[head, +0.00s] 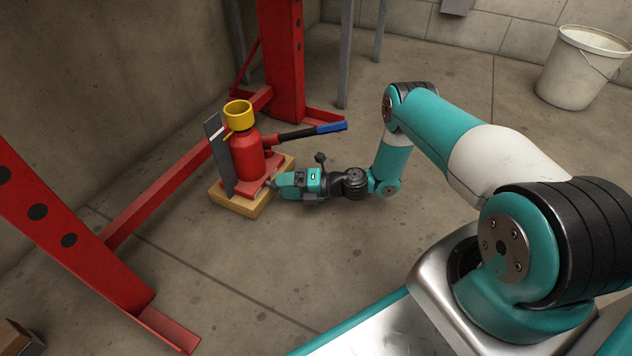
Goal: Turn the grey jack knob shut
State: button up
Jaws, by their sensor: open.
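A red bottle jack (246,156) with a yellow top (238,113) stands upright on a wooden block (240,205). Its handle (312,131), black with a blue end, sticks out to the right. My gripper (274,184) is low at the right front of the jack, pointing left at its base, and is open. The grey knob cannot be made out; it is small or hidden around the gripper tips. I cannot tell whether the fingers touch anything.
A red steel frame (160,205) with uprights stands behind and left of the jack. A grey plate (219,155) stands against the jack's left side. A white bucket (584,68) is at the far right. The middle floor is clear.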

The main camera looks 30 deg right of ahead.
jog(key=p+v, duration=0.6)
jog(key=v, duration=0.9)
jog(key=shift+r, duration=0.15)
jog(key=shift+s+d, duration=0.4)
jog(key=shift+d, duration=0.05)
jog(key=shift+p, duration=0.4)
